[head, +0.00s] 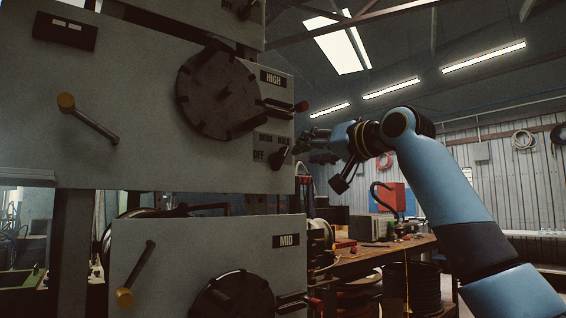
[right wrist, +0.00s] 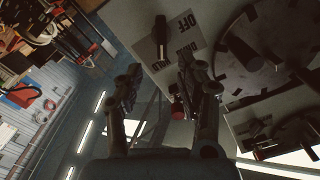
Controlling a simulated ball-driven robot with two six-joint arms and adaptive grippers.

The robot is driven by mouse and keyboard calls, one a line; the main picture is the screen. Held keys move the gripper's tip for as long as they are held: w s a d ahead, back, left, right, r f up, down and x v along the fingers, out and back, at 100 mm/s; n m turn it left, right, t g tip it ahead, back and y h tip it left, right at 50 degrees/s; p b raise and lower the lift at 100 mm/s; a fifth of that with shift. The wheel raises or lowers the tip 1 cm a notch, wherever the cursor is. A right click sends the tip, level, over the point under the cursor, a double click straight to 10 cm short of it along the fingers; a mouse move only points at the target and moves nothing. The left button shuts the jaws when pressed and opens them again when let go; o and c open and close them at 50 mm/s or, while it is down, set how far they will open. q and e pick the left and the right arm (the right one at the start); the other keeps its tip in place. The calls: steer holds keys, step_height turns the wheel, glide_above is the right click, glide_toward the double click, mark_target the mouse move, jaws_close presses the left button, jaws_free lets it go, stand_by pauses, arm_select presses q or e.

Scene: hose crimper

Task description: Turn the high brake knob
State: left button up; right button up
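The high brake knob (head: 279,158) is a small dark pointer knob at the lower right of the grey panel marked HIGH, beside a plate with OFF on it. In the right wrist view the knob (right wrist: 160,32) lies ahead of the fingertips, roughly in line with the gap between them. My right gripper (head: 303,146) is just right of the knob, close to the panel's right edge. In the right wrist view its fingers (right wrist: 157,76) are spread with nothing between them, apart from the knob. My left gripper is not in view.
A large dark drum (head: 218,95) sits left of the knob. The MID panel (head: 180,255) is below. A cluttered workbench (head: 375,252) stands behind at right.

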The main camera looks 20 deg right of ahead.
mark_target(283, 157)
steer(key=p+x, duration=0.2)
steer(key=x, duration=0.7)
steer(key=shift+w+a, duration=0.1)
steer(key=shift+a, duration=0.15)
steer(key=shift+w+a+f, duration=0.15)
steer(key=shift+w+a, duration=0.05)
steer(key=shift+w, duration=0.3)
jaws_close()
